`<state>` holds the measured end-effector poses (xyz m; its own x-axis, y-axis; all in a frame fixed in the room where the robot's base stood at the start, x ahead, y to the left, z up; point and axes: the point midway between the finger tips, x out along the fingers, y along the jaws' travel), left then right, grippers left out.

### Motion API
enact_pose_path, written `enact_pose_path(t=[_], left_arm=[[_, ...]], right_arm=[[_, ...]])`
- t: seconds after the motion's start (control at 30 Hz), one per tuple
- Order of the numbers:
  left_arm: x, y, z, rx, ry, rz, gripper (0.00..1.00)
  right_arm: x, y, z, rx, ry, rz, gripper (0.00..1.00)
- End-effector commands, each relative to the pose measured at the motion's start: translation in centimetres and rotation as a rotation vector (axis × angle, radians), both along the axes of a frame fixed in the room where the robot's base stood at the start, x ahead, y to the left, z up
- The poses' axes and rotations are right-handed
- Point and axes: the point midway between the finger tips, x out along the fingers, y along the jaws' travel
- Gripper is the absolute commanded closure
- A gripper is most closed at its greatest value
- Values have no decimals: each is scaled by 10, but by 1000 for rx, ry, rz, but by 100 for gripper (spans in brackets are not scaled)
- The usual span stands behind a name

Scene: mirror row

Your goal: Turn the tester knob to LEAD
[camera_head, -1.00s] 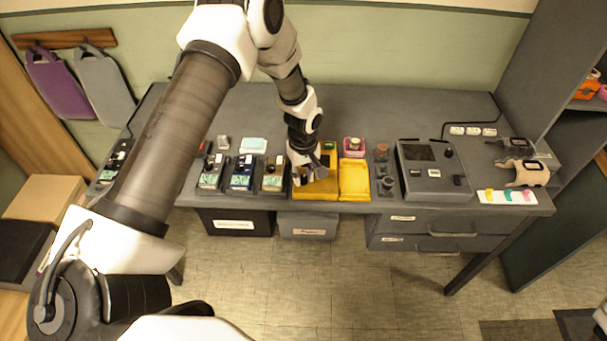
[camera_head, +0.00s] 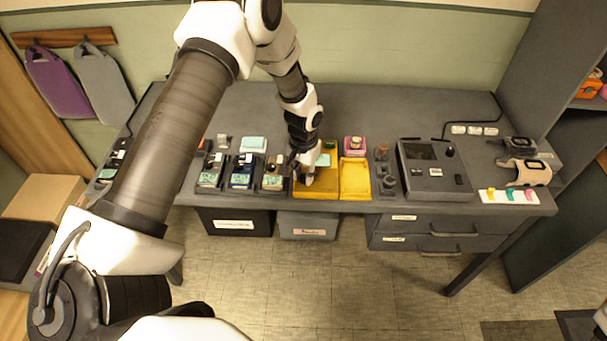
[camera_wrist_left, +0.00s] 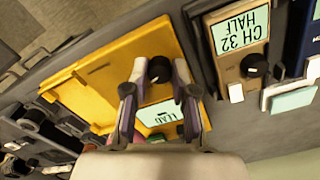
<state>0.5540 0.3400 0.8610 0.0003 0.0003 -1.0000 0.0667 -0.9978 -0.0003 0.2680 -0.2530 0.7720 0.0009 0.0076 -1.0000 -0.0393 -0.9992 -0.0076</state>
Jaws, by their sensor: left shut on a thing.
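The yellow tester (camera_head: 330,190) lies open on the grey bench, with its flat lid part to the right. Its pale display (camera_head: 323,160) reads LEAD in the left wrist view (camera_wrist_left: 160,112). My left gripper (camera_head: 306,181) is over the tester's near left part, pointing down. In the left wrist view my left gripper's two fingertips (camera_wrist_left: 160,70) are shut on the dark round knob (camera_wrist_left: 159,69), one on each side. In the head view the gripper hides the knob. My right gripper is not in view.
Several handheld radios stand close left of the tester, the nearest a tan one (camera_head: 274,173) reading CH 32 HALF in the wrist view. A pink-based item (camera_head: 354,145) stands behind the lid. A grey console (camera_head: 432,170) stands to the right.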

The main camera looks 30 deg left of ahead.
Motion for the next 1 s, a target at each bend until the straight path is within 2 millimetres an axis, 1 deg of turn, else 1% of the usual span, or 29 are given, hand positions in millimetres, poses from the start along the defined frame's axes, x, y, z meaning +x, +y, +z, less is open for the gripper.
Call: enact_pose_path(t=[0.2, 0.4, 0.63, 1.0], left_arm=[[1, 0, -1, 0, -2, -160, 100], [1, 0, 0, 0, -2, -261, 100], [1, 0, 0, 0, -3, -311, 100], [1, 0, 0, 1, -3, -319, 100]], right_arm=[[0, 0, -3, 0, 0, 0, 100], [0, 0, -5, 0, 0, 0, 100], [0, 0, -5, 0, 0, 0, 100], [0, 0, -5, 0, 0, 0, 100]])
